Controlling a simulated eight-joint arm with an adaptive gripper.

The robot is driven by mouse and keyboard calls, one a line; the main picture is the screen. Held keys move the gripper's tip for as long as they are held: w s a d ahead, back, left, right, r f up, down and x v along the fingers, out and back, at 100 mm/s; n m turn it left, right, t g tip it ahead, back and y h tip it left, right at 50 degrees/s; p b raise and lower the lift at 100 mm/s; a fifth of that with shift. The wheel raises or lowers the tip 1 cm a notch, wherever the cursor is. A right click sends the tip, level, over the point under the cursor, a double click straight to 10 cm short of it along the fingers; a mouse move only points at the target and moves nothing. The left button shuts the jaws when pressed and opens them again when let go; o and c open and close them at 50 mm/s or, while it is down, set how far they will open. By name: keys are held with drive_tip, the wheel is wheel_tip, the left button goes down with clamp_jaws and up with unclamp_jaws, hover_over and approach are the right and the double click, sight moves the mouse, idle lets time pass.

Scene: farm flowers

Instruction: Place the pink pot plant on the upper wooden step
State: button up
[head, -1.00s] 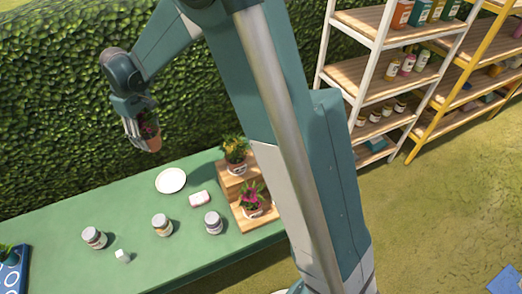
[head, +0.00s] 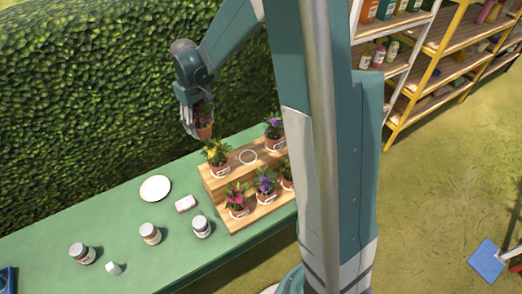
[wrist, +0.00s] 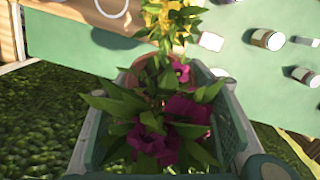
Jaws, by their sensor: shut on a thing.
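My gripper (head: 198,112) is shut on a pink pot plant, whose terracotta pot (head: 205,131) shows below the fingers, in the air behind the wooden steps. In the wrist view the gripper (wrist: 165,125) has the plant's magenta flowers (wrist: 165,135) and green leaves between its fingers. The upper wooden step (head: 264,150) holds a yellow pot plant (head: 216,154) at its left and a purple one (head: 273,132) at its right. A white ring mark (head: 240,158) lies between them. The held plant is left of and above the ring.
The lower step holds another pink plant (head: 237,198), a purple plant (head: 265,183) and one partly hidden by my arm. A white plate (head: 155,188), a pink-white block (head: 186,203) and jars (head: 150,233) stand left on the green table. A hedge (head: 100,110) stands behind.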

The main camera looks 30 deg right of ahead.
drive_tip(key=s+d+m+p, duration=0.15)
drive_tip(key=s+d, duration=0.25)
drive_tip(key=d, duration=0.4)
drive_tip(key=s+d+m, duration=0.2)
drive_tip(key=s+d, duration=0.2)
drive_tip(key=d, duration=0.4)
drive_tip(key=shift+s+a+f, duration=0.1)
drive_tip(key=shift+a+f, duration=0.1)
drive_tip(key=shift+f, duration=1.1)
drive_tip(key=shift+s+a+f, duration=0.1)
drive_tip(key=shift+a+f, duration=0.05)
drive_tip(key=shift+f, duration=1.1)
drive_tip(key=shift+w, duration=0.1)
drive_tip(key=shift+f+p, duration=0.35)
drive_tip(key=shift+f, duration=2.55)
drive_tip(key=shift+f, duration=2.1)
drive_tip(key=shift+f, duration=0.2)
